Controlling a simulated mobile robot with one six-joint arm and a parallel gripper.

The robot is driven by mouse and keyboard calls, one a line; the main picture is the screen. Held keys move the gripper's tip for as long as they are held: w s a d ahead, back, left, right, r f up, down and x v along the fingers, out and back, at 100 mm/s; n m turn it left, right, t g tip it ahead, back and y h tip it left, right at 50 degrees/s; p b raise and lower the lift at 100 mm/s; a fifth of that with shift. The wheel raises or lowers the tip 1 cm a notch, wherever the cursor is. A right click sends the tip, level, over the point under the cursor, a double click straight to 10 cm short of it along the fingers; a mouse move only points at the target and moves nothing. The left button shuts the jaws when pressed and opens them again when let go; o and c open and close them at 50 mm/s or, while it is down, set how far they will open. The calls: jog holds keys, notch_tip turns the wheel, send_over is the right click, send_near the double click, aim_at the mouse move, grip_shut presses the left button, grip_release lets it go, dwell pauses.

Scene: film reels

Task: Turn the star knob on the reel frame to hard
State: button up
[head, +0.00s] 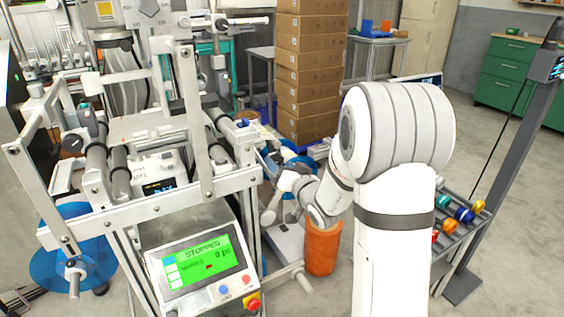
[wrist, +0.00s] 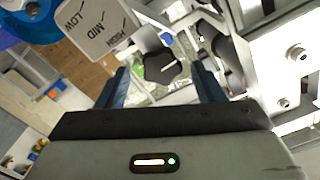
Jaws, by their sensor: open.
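In the wrist view, the star knob (wrist: 164,70) is dark and lobed, with a short white line on its face. It shows between the two blue fingers of my gripper (wrist: 159,66), which are open, one to each side; whether they touch it I cannot tell. A pale label plate (wrist: 108,40) at upper left reads LOW, MID and a third word too unclear to read. In the head view, my gripper (head: 264,160) is at the right side of the reel frame (head: 150,212), and I cannot make out the star knob there.
A control panel (head: 200,265) showing STOPPED is on the frame's front. An orange bin (head: 321,248) stands below my arm. Stacked cartons (head: 308,75) are behind. A rack of coloured spools (head: 463,215) stands right. Open floor lies at the far right.

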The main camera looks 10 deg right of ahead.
jog(key=v, duration=0.6)
jog(key=shift+p, duration=0.35)
jog(key=s+d+r+g+h+p, duration=0.1)
jog(key=s+r+g+h+p, duration=0.25)
jog(key=r+p, duration=0.35)
jog(key=s+d+r+g+h+p, duration=0.2)
jog(key=s+r+g+h+p, duration=0.15)
jog(key=r+p, duration=0.35)
jog(key=s+a+r+g+p, duration=0.1)
jog(key=s+r+g+p, duration=0.1)
jog(key=s, duration=0.5)
jog(key=s+a+r+n+g+y+p, duration=0.1)
jog(key=s+a+r+g+p, duration=0.1)
jog(key=s+r+p, duration=0.3)
jog(key=s+a+r+n+g+p, duration=0.1)
jog(key=s+r+g+p, duration=0.2)
jog(key=s, duration=0.7)
jog(key=shift+a+r+g+p, duration=0.2)
jog(key=shift+r+g+p, duration=0.1)
jog(key=shift+r+p, duration=0.5)
